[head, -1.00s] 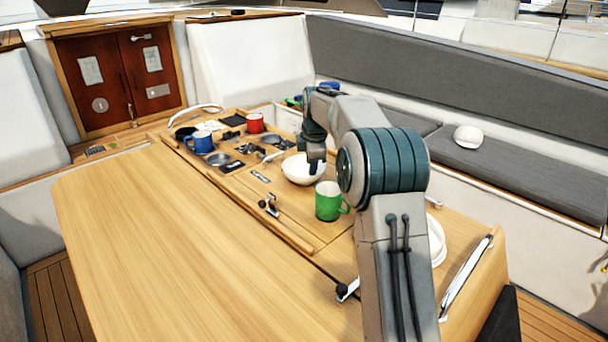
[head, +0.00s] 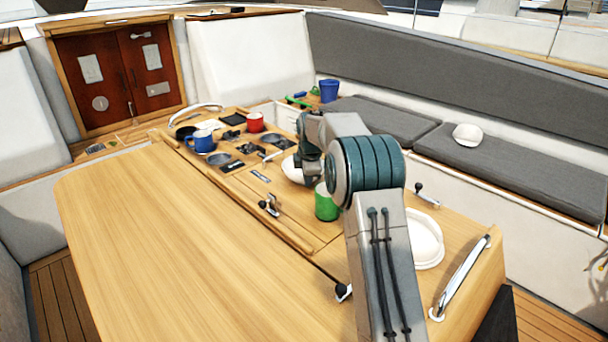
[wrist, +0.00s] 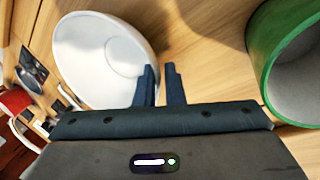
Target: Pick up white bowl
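The white bowl (head: 290,170) stands upright on the table's raised middle section, partly hidden by my arm in the head view. In the wrist view the bowl (wrist: 100,55) fills the upper left and looks empty. My gripper (wrist: 160,82) has its two dark fingers apart with a narrow gap. The left finger overlaps the bowl's near right rim; the right finger is outside the bowl over wood. I cannot tell whether either finger touches the rim. In the head view the fingertips are hidden.
A green mug (head: 326,203) stands close to the bowl, and right of my fingers in the wrist view (wrist: 290,65). A blue mug (head: 201,141) and red mug (head: 255,122) stand farther back. A white dish (head: 427,243) is at the right. The table's left side is clear.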

